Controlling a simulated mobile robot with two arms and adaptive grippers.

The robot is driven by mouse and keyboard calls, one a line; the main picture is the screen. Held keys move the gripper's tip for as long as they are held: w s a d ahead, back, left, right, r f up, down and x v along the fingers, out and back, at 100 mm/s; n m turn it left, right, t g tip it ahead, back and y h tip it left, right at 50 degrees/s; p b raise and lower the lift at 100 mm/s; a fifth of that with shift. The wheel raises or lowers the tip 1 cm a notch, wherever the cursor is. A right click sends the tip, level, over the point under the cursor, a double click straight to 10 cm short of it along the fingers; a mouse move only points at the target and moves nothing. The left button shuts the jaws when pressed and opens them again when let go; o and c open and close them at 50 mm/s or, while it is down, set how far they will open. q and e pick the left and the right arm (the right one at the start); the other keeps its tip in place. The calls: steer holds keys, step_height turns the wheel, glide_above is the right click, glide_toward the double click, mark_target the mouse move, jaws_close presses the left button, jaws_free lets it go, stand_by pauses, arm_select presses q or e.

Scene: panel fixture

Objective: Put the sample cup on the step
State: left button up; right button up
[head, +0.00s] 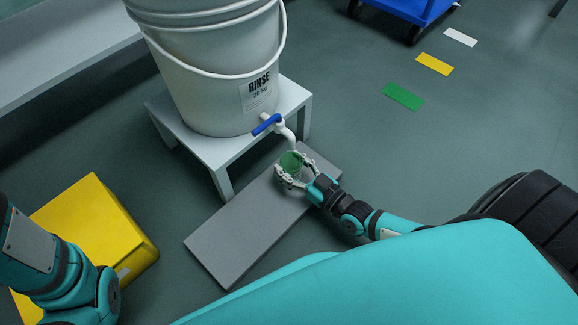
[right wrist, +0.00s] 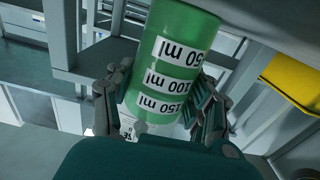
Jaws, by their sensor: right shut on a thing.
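The green sample cup (head: 291,163) is between the fingers of my right gripper (head: 291,176), which is shut on it. In the right wrist view the cup (right wrist: 172,65) has white volume labels that read upside down, with a finger on each side. The step, a flat grey slab (head: 232,232), lies low by the stool. The cup shows over the step's far end, just below the tap spout; I cannot tell whether it touches the step. My left arm shows at lower left, but its gripper is out of view.
A white rinse bucket (head: 215,85) with a blue-handled tap (head: 268,123) stands on a light stool (head: 217,153). A yellow box (head: 95,225) is at left. Floor markers and a blue cart (head: 415,12) are at upper right. The step's near part is clear.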

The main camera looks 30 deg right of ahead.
steer(key=shift+r, duration=0.15)
steer(key=o, duration=0.4)
steer(key=shift+f, duration=0.2)
steer(key=o, duration=0.5)
steer(key=shift+c, duration=0.2)
steer(key=shift+r, duration=0.2)
steer(key=p+v, duration=0.6)
steer(key=v, duration=0.6)
